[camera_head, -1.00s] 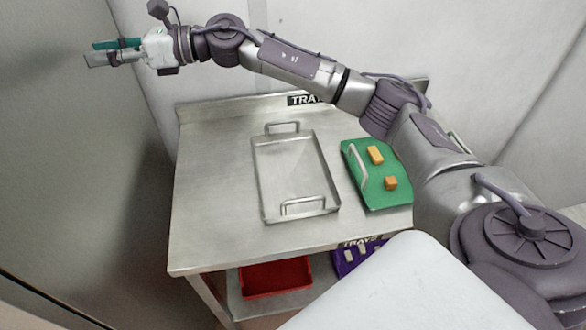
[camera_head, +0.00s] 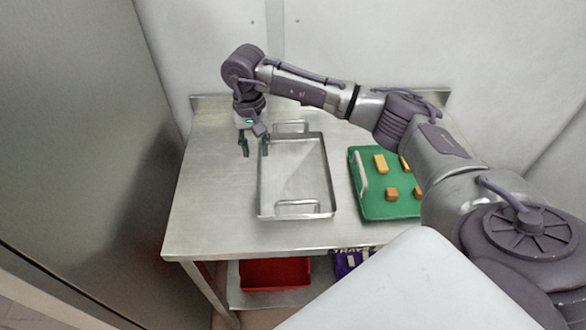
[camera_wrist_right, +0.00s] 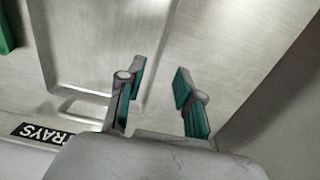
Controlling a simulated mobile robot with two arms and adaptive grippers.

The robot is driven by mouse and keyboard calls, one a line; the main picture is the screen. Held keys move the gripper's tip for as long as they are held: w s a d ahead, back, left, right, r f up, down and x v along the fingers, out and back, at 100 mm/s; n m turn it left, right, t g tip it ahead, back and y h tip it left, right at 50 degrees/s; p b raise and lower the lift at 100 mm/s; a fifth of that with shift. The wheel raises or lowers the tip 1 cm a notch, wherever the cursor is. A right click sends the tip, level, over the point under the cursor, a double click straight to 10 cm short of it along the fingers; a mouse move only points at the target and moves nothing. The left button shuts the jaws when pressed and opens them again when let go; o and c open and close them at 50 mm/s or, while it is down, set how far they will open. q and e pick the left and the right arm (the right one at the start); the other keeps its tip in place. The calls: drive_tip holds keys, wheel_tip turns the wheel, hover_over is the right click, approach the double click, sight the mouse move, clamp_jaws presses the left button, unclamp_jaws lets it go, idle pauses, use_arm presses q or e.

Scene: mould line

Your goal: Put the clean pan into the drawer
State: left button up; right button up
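An empty metal pan (camera_head: 298,177) with a wire handle at each end lies on the steel table (camera_head: 215,215). My right gripper (camera_head: 254,148) points down above the table, by the pan's far left edge. Its two fingers are apart with nothing between them. In the right wrist view, the open right gripper (camera_wrist_right: 158,92) shows near the pan's rim (camera_wrist_right: 150,75), apart from it as far as I can tell. No drawer can be made out. My left gripper is not in view.
A green tray (camera_head: 370,205) with several yellow and brown blocks lies right of the pan. A red tray (camera_head: 275,273) and a purple tray (camera_head: 345,264) sit on the lower shelf. A wall stands behind the table. The table's left part is clear.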

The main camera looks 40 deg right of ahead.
sight(258, 170)
wheel_tip(258, 170, down, 3)
drive_tip(key=shift+s+r, duration=0.1)
drive_tip(key=shift+r, duration=0.1)
drive_tip(key=shift+f+p, duration=0.3)
drive_tip(key=shift+p, duration=0.25)
drive_tip(key=f, duration=0.1)
drive_tip(key=f+p, duration=0.2)
drive_tip(key=shift+s+a+f, duration=0.25)
drive_tip(key=shift+f, duration=0.55)
clamp_jaws()
drive_tip(key=shift+r, duration=0.1)
